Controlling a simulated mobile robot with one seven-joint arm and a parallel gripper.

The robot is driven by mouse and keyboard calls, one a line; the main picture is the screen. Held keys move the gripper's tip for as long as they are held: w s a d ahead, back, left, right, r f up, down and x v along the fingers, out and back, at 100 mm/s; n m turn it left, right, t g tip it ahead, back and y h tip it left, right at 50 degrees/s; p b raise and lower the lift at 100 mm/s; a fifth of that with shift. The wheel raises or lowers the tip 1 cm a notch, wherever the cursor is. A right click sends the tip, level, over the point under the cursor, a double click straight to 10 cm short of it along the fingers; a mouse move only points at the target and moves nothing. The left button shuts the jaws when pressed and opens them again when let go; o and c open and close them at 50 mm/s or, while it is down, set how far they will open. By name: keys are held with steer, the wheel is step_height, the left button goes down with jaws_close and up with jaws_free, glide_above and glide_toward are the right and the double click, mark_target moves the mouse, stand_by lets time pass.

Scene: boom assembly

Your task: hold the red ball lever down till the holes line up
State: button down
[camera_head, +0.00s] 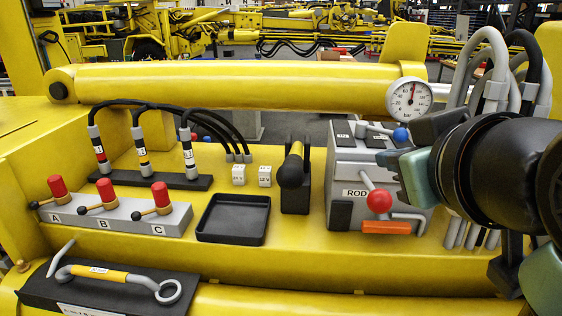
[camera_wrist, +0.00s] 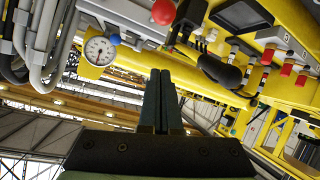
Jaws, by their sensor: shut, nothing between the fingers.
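The red ball lever (camera_head: 379,201) sticks out of the front of the grey valve box (camera_head: 345,170), beside the ROD label. The red ball also shows at the top of the wrist view (camera_wrist: 163,12). My gripper (camera_head: 392,162) is shut and empty. Its fingertips appear above the red ball in the head view, just below a blue ball lever (camera_head: 400,135). In the wrist view the closed fingers (camera_wrist: 160,74) point toward the red ball, with a visible gap. I cannot make out the holes that line up.
A pressure gauge (camera_head: 409,98) and grey hoses (camera_head: 490,75) stand behind my arm. An orange handle (camera_head: 386,227) sits below the red ball. A black tray (camera_head: 234,218), a yellow-black tool in a holder (camera_head: 294,175) and red-capped levers (camera_head: 104,215) lie to the left.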

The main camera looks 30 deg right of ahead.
mark_target(374, 194)
steer(key=w+d+f+p, duration=0.1)
steer(key=f, duration=0.1)
steer(key=w+d+f+p, duration=0.1)
steer(key=w+f, duration=0.1)
steer(key=w+d+f+p, duration=0.1)
steer(key=w+f, duration=0.1)
steer(key=shift+w+d, duration=0.15)
steer(key=shift+w, duration=0.05)
steer(key=shift+s+f+p, duration=0.35)
steer(key=shift+p, duration=0.05)
